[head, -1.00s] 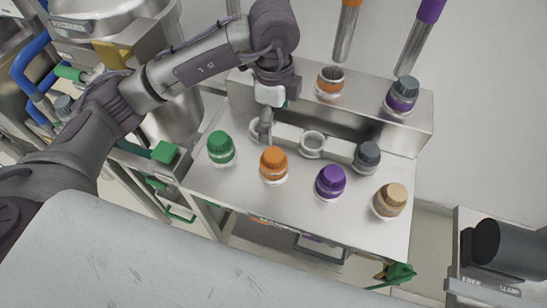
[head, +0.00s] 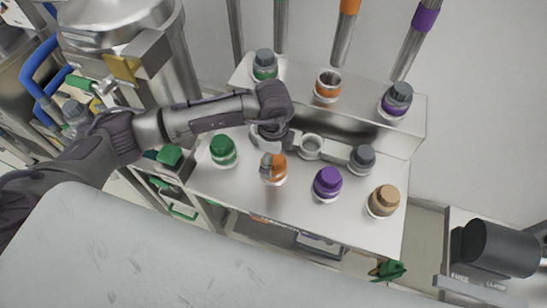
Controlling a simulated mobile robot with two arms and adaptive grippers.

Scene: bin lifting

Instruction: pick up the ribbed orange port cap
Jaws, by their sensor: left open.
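The ribbed orange cap (head: 280,168) stands upright on a white base in the front row of the steel bench (head: 235,190), between the green cap (head: 223,148) and the purple cap (head: 327,180). My left gripper (head: 268,164) points down at the orange cap, and its grey fingers cover the cap's left part. The gripper is open. I cannot tell whether a finger touches the cap or whether the far finger is beyond it. My right gripper is out of view.
A tan cap (head: 384,199) stands at the front right. A grey cap (head: 362,157) and an empty ring holder (head: 311,146) are behind.

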